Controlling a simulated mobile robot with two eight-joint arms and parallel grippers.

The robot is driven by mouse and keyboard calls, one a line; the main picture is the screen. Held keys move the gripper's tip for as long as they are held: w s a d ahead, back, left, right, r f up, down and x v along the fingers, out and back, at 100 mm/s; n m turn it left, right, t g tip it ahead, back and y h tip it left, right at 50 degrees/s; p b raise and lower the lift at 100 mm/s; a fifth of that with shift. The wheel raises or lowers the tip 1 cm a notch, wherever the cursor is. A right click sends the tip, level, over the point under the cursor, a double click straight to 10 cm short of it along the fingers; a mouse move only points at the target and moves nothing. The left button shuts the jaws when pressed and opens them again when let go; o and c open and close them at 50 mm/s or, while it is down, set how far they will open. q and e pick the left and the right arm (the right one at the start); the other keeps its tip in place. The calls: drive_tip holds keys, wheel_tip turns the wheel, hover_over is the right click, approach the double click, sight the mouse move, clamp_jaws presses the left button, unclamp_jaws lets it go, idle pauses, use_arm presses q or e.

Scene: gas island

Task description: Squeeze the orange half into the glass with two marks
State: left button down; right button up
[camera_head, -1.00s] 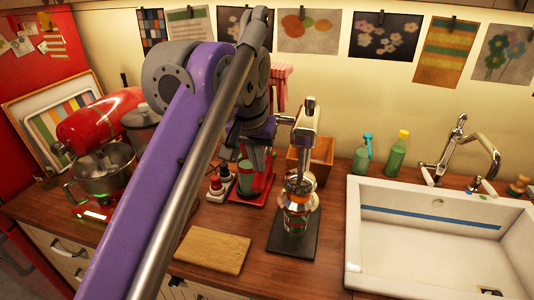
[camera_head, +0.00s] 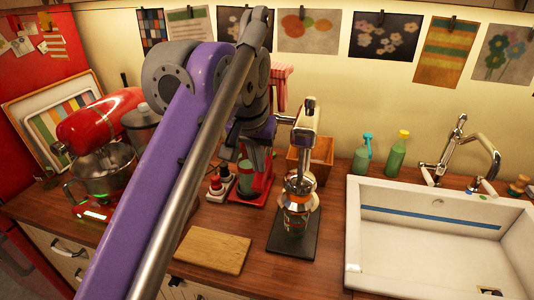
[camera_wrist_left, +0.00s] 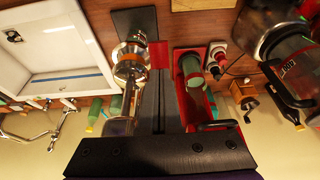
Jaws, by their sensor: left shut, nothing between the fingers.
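The chrome press (camera_head: 298,190) stands on a dark mat (camera_head: 278,238) in the middle of the counter. A glass (camera_head: 294,222) sits low in the press; its marks are too small to make out. The press also shows in the wrist view (camera_wrist_left: 130,65). My left gripper (camera_head: 258,160) is shut and empty, to the left of the press column in the head view. Its dark fingers also show in the wrist view (camera_wrist_left: 160,95), beside the press. My right gripper is out of view.
A red stand with a green container (camera_head: 246,178) is close behind my left gripper. A wooden board (camera_head: 213,250) lies at the front. A red mixer (camera_head: 100,130) stands left and a white sink (camera_head: 440,235) right. Soap bottles (camera_head: 395,155) stand behind.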

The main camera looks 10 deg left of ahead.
use_arm(q)
drive_tip(key=shift+f, duration=0.15)
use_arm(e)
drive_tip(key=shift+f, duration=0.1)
use_arm(q)
drive_tip(key=shift+w+f+b, duration=0.25)
drive_tip(key=shift+f+b, duration=0.05)
drive_tip(key=shift+f, duration=0.3)
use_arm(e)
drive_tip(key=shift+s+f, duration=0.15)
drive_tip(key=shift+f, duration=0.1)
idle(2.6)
use_arm(q)
drive_tip(key=shift+p+v, duration=1.8)
drive_tip(key=shift+v, duration=1.25)
drive_tip(key=shift+w, duration=0.1)
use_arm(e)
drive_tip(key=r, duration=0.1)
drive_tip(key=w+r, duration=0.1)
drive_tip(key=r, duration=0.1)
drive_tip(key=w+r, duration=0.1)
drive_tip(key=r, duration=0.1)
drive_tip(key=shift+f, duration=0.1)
